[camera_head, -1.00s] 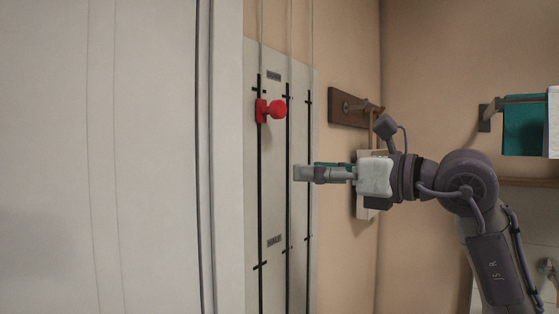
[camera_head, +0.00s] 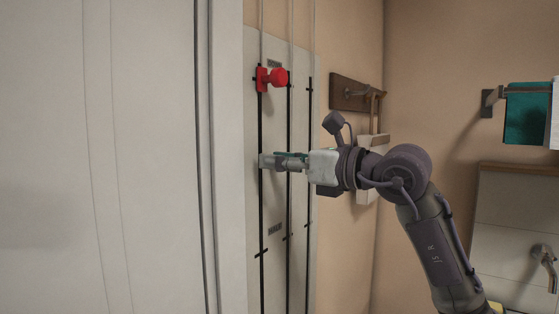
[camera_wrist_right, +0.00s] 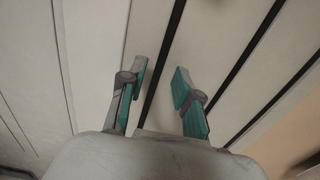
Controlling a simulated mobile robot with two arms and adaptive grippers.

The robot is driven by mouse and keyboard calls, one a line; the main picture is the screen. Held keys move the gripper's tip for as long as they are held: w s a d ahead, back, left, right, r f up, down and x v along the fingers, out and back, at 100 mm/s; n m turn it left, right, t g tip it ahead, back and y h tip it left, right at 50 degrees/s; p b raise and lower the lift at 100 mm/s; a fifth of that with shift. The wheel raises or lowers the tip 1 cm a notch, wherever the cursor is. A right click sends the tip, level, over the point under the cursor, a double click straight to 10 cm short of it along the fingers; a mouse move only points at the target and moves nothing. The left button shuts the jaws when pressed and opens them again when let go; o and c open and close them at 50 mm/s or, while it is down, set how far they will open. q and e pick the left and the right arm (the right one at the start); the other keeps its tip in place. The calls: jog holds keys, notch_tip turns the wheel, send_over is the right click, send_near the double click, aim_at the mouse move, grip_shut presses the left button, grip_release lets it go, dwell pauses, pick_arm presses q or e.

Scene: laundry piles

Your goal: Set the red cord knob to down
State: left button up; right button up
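The red cord knob (camera_head: 275,79) sits near the top of the leftmost black slot (camera_head: 262,210) of a pale wall panel, just below the upper label, in the head view. My right gripper (camera_head: 264,162) is at that slot, well below the knob and apart from it. In the wrist view my right gripper (camera_wrist_right: 160,82) has its two fingertips apart, one each side of a black slot, with nothing between them. The knob is not visible in the wrist view. My left gripper is not in view.
Two more slots with cords run to the right of the knob's slot. A lower label (camera_head: 274,229) is on the panel. A white door or cabinet front (camera_head: 120,160) fills the left. A wooden hook board (camera_head: 352,93) and a teal towel (camera_head: 527,113) are at the right.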

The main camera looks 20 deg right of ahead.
grip_shut()
jog(key=shift+c, duration=1.8)
grip_release()
jog(key=o, duration=1)
jog(key=shift+o, duration=0.2)
jog(key=shift+d, duration=0.1)
jog(key=v, duration=1.2)
